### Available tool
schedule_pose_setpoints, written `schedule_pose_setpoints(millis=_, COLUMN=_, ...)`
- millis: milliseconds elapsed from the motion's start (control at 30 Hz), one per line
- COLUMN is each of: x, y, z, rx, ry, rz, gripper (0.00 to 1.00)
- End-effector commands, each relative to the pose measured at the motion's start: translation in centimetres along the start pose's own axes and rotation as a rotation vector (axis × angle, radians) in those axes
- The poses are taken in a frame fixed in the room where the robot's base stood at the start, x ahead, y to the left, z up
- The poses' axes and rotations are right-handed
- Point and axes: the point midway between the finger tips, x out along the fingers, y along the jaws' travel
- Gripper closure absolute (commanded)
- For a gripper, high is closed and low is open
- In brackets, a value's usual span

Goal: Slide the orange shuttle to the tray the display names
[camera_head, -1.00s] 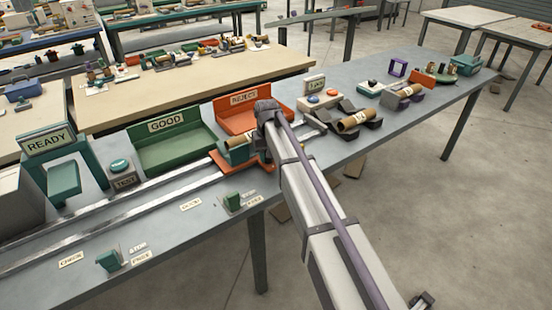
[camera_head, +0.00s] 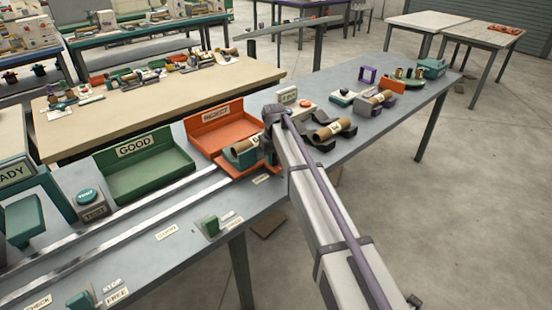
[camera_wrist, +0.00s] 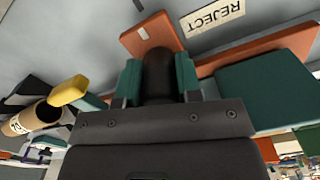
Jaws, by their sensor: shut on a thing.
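The orange shuttle (camera_head: 232,170) sits on the metal rails (camera_head: 150,208) in front of the orange REJECT tray (camera_head: 228,135). A teal cradle on it carries a brown tube (camera_head: 242,147). My gripper (camera_head: 272,122) is at the shuttle's right side. In the wrist view its teal fingers (camera_wrist: 157,80) are closed around a dark upright post, with the orange shuttle plate (camera_wrist: 145,38) below. A REJECT label (camera_wrist: 213,17) lies beside the plate. The green GOOD tray (camera_head: 145,170) is to the left. The teal display (camera_head: 12,172) is cut off, showing only "ADY".
A brown tube on dark rests (camera_head: 330,132) lies right of my gripper. A green stop block (camera_head: 208,226) and a GOOD label (camera_head: 166,232) are in front of the rails.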

Motion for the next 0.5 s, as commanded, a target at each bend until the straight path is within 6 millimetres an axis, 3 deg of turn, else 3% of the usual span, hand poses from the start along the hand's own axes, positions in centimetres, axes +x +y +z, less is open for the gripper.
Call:
schedule_pose_setpoints(millis=133, x=-0.07, y=0.35, z=-0.28, rx=0.002, ry=0.005, rz=0.004, gripper=1.00)
schedule_pose_setpoints(millis=167, x=-0.08, y=0.37, z=-0.29, rx=0.003, ry=0.005, rz=0.004, gripper=0.66)
schedule_pose_setpoints(millis=400, x=-0.07, y=0.27, z=-0.23, rx=0.002, ry=0.004, rz=0.003, gripper=0.43)
schedule_pose_setpoints(millis=500, x=-0.06, y=0.24, z=-0.20, rx=0.002, ry=0.003, rz=0.003, gripper=0.42)
